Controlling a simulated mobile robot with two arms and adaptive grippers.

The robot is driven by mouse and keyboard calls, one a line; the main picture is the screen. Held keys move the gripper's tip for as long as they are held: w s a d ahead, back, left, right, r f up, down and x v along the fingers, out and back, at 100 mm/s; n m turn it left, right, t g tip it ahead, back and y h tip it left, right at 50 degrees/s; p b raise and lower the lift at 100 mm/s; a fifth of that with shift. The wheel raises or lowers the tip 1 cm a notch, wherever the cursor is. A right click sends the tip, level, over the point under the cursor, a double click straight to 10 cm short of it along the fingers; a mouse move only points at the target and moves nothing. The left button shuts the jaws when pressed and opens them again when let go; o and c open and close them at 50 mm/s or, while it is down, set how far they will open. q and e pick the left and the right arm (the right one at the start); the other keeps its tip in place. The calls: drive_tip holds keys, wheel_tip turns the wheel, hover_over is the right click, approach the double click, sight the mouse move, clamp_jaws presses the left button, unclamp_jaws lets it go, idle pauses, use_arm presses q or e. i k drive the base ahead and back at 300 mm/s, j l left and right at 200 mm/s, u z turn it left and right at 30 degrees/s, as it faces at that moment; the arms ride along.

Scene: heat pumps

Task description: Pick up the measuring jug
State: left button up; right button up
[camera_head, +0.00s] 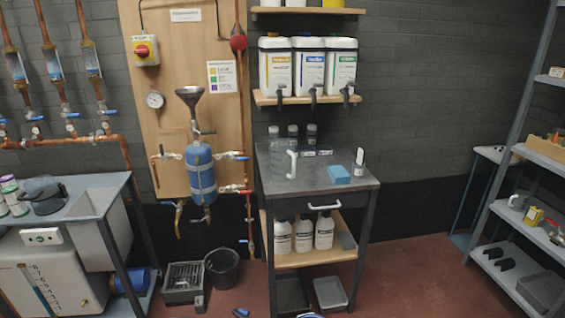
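A clear, see-through measuring jug (278,163) appears to stand upright at the left side of the grey top of a small workbench (315,183). Its pale handle (292,163) faces right. Its outline is faint against the wall, so its exact edges are hard to tell. Neither of my grippers is in view, and nothing is seen touching the jug.
Several clear bottles (311,133) stand behind the jug. A blue block (337,174) and a small white bottle (358,162) sit to its right. A black bucket (222,268) stands on the floor at left.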

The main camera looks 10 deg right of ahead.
sight(281, 157)
drive_tip(key=z, duration=0.35)
drive_tip(key=i+j+z, duration=0.15)
drive_tip(key=z, duration=0.2)
drive_tip(key=i+j+z, duration=0.15)
drive_tip(key=j+z, duration=0.2)
drive_tip(key=i+j+z, duration=0.1)
drive_tip(key=j+z, duration=0.25)
